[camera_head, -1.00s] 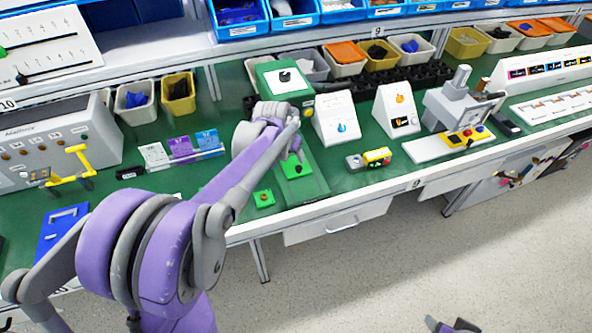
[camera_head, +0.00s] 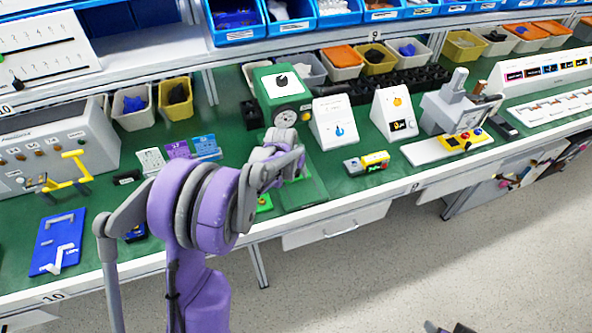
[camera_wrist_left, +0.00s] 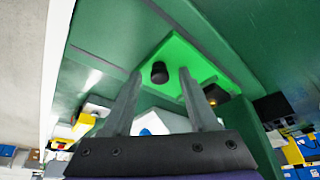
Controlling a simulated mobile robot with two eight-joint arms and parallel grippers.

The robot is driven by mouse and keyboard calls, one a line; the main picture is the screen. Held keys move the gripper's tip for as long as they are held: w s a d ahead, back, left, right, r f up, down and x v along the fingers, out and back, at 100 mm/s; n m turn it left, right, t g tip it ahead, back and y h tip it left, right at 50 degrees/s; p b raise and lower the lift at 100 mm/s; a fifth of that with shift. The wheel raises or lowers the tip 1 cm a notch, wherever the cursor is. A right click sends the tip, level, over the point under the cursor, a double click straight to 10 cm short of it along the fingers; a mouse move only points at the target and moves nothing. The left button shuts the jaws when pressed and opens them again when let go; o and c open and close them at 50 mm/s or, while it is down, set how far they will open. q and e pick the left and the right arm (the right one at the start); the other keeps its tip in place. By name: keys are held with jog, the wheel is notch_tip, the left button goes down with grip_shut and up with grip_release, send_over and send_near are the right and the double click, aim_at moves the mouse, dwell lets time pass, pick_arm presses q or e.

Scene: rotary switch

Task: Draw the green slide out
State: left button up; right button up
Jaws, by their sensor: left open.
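The green slide (camera_wrist_left: 205,62) is a bright green plate with a black knob (camera_wrist_left: 159,72) standing up on it. In the head view only bits of the slide (camera_head: 301,174) show past my left arm. My left gripper (camera_wrist_left: 159,75) is open, its two fingertips to either side of the knob in the wrist view; I cannot tell whether they touch it. In the head view this gripper (camera_head: 283,165) is over the slide, its fingers mostly hidden. What seems to be my right gripper (camera_head: 450,328) barely shows at the bottom edge.
A green box with a black dial (camera_head: 283,84) stands behind the slide. White sign stands (camera_head: 334,124) and a small yellow-grey box (camera_head: 367,162) are to the right. Blue plate (camera_head: 58,240) lies at left.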

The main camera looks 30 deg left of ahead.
pick_arm(q)
grip_shut()
dwell(1.4)
